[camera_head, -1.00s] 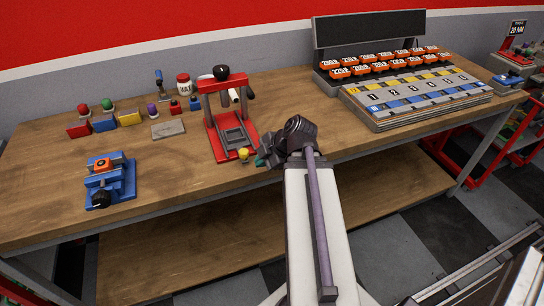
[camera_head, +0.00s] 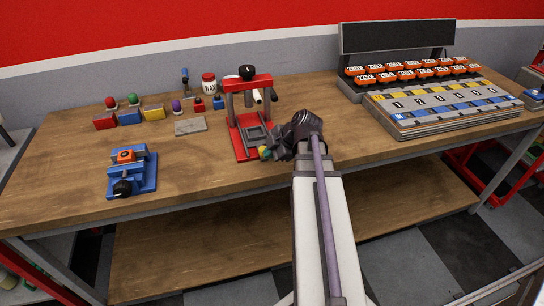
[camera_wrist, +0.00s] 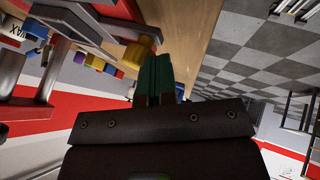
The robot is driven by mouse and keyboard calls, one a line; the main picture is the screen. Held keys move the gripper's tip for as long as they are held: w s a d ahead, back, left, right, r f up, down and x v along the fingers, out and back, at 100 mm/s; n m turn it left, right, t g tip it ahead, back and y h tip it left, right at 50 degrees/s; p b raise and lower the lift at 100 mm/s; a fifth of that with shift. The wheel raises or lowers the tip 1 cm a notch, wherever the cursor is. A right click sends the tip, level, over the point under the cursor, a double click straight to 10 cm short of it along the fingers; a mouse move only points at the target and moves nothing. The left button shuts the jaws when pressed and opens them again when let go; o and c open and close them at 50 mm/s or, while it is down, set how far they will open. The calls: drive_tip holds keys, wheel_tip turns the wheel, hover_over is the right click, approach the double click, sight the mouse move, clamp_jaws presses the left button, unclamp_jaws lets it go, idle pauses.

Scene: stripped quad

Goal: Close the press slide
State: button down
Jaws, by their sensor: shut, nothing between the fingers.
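The press (camera_head: 236,112) is a red frame standing near the middle of the bench, with a black knob on top. Its grey slide (camera_head: 257,134) lies low on the red base, between the uprights, and reaches toward the bench's front edge. A yellow knob (camera_head: 263,149) sits at the front of the slide and also shows in the wrist view (camera_wrist: 139,54). My gripper (camera_head: 270,153) is shut and empty, at the front right corner of the press. Its green fingertips (camera_wrist: 155,72) are right beside the yellow knob; I cannot tell whether they touch it.
A blue vise-like fixture (camera_head: 134,172) with an orange part stands at the left front. Several small coloured blocks and a wax jar (camera_head: 209,83) are behind. A numbered rack (camera_head: 450,100) fills the right. Bare wood (camera_head: 205,155) lies left of the press.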

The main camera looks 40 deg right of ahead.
approach(256, 143)
drive_tip(key=x, duration=0.5)
drive_tip(key=shift+w, duration=0.2)
drive_tip(key=shift+s, duration=0.1)
drive_tip(key=s, duration=0.2)
drive_tip(key=s+a, duration=0.1)
drive_tip(key=s, duration=0.1)
drive_tip(key=p+v, duration=0.8)
drive_tip(key=v, duration=0.2)
drive_tip(key=shift+d, duration=0.2)
